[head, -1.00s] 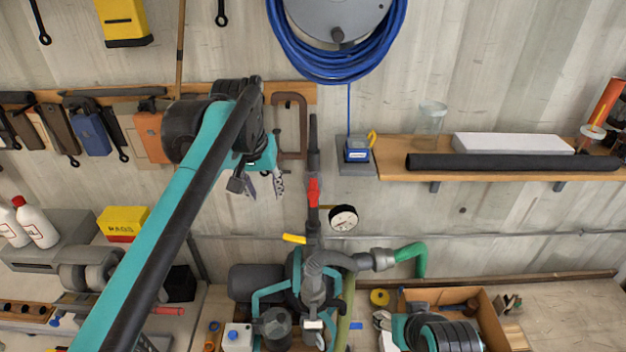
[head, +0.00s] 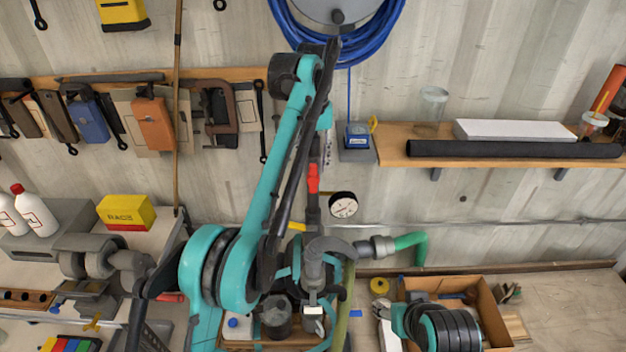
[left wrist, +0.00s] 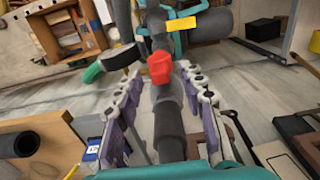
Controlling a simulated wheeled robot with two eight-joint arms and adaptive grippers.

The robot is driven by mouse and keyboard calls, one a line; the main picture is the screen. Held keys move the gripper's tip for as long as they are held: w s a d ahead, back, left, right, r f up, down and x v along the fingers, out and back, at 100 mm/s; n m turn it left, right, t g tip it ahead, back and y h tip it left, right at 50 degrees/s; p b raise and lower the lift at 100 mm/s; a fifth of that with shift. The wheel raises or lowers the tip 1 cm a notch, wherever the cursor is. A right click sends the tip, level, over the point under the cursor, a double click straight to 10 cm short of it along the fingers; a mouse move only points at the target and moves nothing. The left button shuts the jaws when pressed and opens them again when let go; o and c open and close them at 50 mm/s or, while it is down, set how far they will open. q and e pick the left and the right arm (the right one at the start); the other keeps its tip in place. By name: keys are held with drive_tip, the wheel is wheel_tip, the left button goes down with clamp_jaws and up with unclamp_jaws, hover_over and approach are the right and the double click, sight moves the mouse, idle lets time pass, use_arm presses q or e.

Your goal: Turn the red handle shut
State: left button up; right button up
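The red handle (head: 313,178) sits on the dark upright pipe (head: 312,214), upright in the head view. In the left wrist view, the red handle (left wrist: 160,68) is at upper centre, in front of the pipe (left wrist: 169,125). My left gripper (head: 323,148) is just above the handle in the head view, partly hidden by my own arm. In the left wrist view, its fingers (left wrist: 158,74) are spread either side of the pipe, tips near the handle. Contact cannot be told. My right gripper (head: 382,320) is low at the bottom right; its opening is unclear.
A pressure gauge (head: 343,204) is right of the pipe. A yellow handle (head: 297,227) lies lower left of the red one. A wooden shelf (head: 393,153) juts out at right, with a small blue-and-white box (head: 357,135) near its left end. A hose reel hangs above.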

sight(313, 192)
use_arm(q)
drive_tip(key=shift+f, duration=2.6)
clamp_jaws()
